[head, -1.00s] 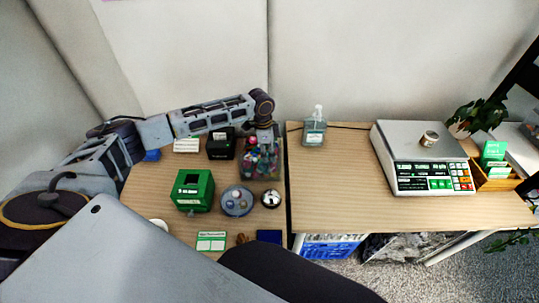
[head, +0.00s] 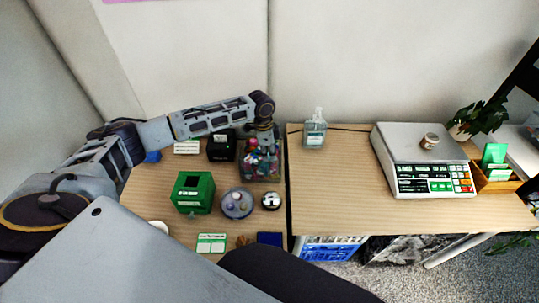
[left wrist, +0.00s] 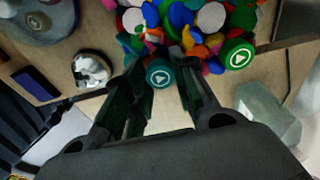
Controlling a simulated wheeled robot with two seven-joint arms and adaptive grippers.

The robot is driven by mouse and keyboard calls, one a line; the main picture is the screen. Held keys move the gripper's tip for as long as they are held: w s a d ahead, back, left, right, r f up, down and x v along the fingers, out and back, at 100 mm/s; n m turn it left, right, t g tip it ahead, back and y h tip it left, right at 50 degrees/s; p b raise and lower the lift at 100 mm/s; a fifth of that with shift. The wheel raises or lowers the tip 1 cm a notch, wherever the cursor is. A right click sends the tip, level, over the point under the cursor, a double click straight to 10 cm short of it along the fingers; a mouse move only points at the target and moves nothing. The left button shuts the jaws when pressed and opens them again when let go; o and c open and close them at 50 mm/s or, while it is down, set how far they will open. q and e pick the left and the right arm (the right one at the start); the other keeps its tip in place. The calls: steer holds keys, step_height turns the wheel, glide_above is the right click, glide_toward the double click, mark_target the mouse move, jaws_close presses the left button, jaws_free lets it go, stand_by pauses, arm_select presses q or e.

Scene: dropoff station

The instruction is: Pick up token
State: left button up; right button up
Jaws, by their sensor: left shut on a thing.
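A clear bin (head: 275,177) full of colourful tokens stands at the right edge of the left table. My left gripper (head: 263,148) points down over this bin, its fingers partly hidden among the tokens. In the left wrist view my left gripper (left wrist: 163,82) has a teal round token (left wrist: 160,73) with a white triangle mark between its fingers and is shut on it. Loose tokens of many colours, with a green marked token (left wrist: 237,54) among them, lie just beyond. My right gripper is not in view.
On the left table are a green box (head: 192,193), a black box (head: 221,146), a round dish (head: 237,204) and a small round black-and-white item (head: 271,201). A sanitizer bottle (head: 315,132) and a scale (head: 418,157) stand on the right table, whose middle is clear.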

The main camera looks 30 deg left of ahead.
arm_select(q)
steer(key=shift+r, duration=0.45)
step_height(320, 180, up, 8)
steer(key=shift+f, duration=0.15)
steer(key=shift+r, duration=0.65)
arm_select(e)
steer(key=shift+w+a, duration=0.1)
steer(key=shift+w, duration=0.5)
